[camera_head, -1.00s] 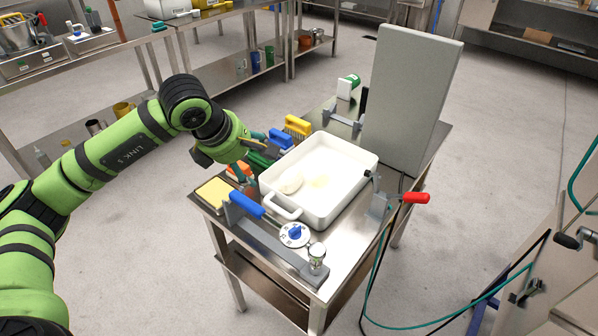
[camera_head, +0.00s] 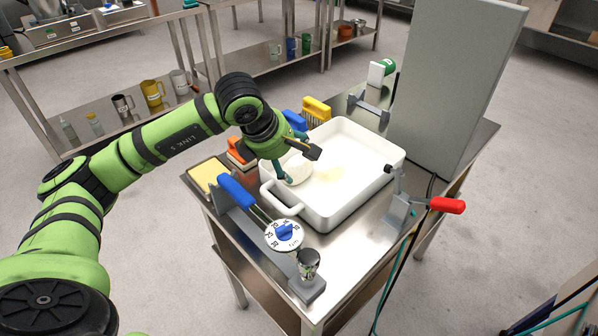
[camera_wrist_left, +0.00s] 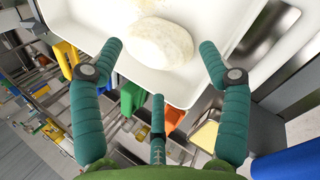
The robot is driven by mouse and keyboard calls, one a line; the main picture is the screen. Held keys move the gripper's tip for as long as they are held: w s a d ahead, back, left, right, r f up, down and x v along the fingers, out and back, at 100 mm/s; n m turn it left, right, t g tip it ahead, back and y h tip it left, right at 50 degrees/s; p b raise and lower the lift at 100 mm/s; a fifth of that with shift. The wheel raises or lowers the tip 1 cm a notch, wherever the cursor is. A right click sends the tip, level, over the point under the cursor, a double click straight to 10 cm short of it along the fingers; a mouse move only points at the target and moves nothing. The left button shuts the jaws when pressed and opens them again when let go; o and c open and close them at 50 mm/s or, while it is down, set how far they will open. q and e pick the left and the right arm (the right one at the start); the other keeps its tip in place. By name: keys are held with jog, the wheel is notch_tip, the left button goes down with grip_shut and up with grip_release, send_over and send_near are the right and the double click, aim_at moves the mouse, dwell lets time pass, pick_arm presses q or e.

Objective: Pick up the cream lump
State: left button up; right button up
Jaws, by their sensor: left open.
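The cream lump (camera_head: 297,170) is a pale, rounded piece of dough lying in the left part of a white tray (camera_head: 335,212). In the left wrist view the lump (camera_wrist_left: 160,43) lies just ahead of the fingertips, near the tray wall. My left gripper (camera_head: 284,168) reaches over the tray's left edge beside the lump. Its teal fingers are spread open and empty in the left wrist view (camera_wrist_left: 160,62). Part of the lump is hidden behind the gripper in the head view. My right gripper is not in view.
The tray stands on a steel table with a tall grey panel (camera_head: 455,85) behind right. Brushes (camera_head: 317,110), a yellow block (camera_head: 208,174), a blue-handled tool (camera_head: 236,190), a numbered dial (camera_head: 284,235) and a red-handled clamp (camera_head: 447,205) surround it closely.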

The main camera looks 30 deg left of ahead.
aim_at(294, 163)
pick_arm(q)
jog(key=p+x, duration=0.1)
jog(key=x, duration=0.4)
jog(key=shift+w, duration=0.3)
jog(key=shift+c, duration=0.5)
jog(key=c, duration=1.1)
jog(key=shift+o, duration=0.2)
